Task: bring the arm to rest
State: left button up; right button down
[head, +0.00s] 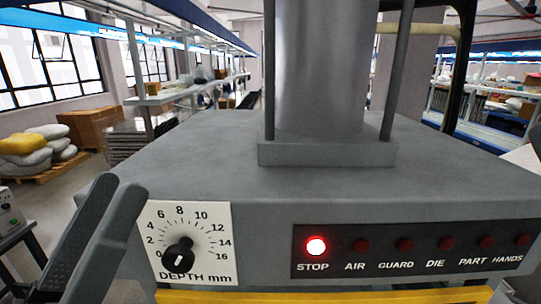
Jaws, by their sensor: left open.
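My right gripper is not in view.
The lamp panel (410,251) has the STOP lamp (316,246) lit and the others dark. A thick metal column (320,75) stands on the machine between thin rods. A yellow strip (330,296) runs below. Shelves, boxes and sacks (35,150) are far behind.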

pick_arm(q)
jog(key=a+r+t+y+p, duration=0.2)
jog(key=r+y+p, duration=0.3)
jog(key=r+p, duration=0.5)
jog(key=a+r+t+y+p, duration=0.1)
jog(key=a+r+y+p, duration=0.25)
jog(key=r+p, duration=0.65)
notch_tip(320, 180, down, 8)
jog(key=b, duration=1.3)
jog(key=shift+s+d+f, duration=0.2)
jog(key=shift+s+d, duration=0.15)
jog(key=shift+s, duration=0.05)
jog(key=shift+y, duration=0.25)
